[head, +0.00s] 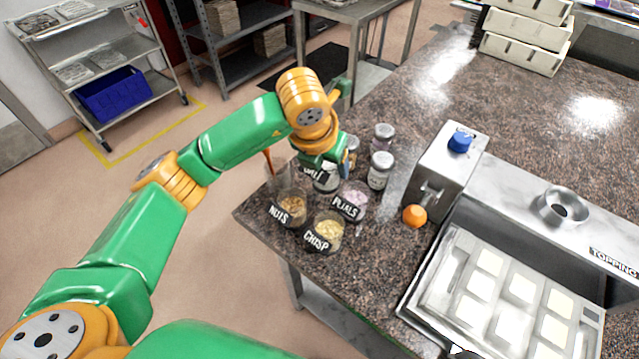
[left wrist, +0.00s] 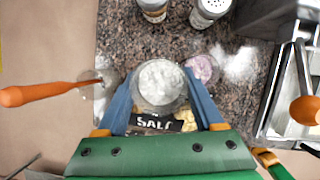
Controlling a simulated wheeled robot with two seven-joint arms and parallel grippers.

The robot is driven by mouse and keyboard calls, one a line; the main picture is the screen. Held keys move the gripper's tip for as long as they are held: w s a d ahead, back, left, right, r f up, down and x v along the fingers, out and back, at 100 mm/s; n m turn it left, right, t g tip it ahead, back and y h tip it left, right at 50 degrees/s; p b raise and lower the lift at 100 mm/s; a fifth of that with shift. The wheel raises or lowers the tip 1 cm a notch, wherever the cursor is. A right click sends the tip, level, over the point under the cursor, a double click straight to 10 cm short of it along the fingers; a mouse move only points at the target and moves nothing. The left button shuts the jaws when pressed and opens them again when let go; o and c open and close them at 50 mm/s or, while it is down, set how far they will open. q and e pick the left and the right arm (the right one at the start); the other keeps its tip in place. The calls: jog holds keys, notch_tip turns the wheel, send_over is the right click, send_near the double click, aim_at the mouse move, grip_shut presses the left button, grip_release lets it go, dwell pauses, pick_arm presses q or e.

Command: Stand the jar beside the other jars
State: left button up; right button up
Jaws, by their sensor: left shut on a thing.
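My left gripper (head: 322,168) is shut on a clear jar of white contents. In the left wrist view the jar (left wrist: 160,80) sits between the blue fingers, its dark label reading SALT. In the head view the gripper hides most of it, and whether its base touches the counter is hard to tell. The other jars stand close by at the counter corner: the nuts jar (head: 291,211), the crisp jar (head: 328,232) and the petals jar (head: 354,198), whose pink contents (left wrist: 203,67) also show in the left wrist view. My right gripper is not in view.
Shakers (head: 379,170) stand behind the jars. An orange-handled tool (left wrist: 40,93) lies or leans left of the held jar.

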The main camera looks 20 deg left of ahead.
pick_arm(q)
jog(key=f, duration=0.1)
jog(key=w+a+f+b, duration=0.1)
jog(key=w+f, duration=0.1)
jog(key=f, duration=0.1)
jog(key=shift+w+a+f+b, duration=0.1)
jog(key=shift+w+a+b, duration=0.1)
jog(key=shift+a+b, duration=0.2)
jog(key=f+b, duration=0.1)
jog(key=f, duration=0.1)
jog(key=f+b, duration=0.1)
jog(key=f, duration=0.1)
jog(key=shift+w+a+b, duration=0.2)
jog(key=shift+b, duration=0.1)
jog(key=shift+r, duration=0.25)
jog(key=o, duration=1.5)
jog(key=shift+c, duration=0.2)
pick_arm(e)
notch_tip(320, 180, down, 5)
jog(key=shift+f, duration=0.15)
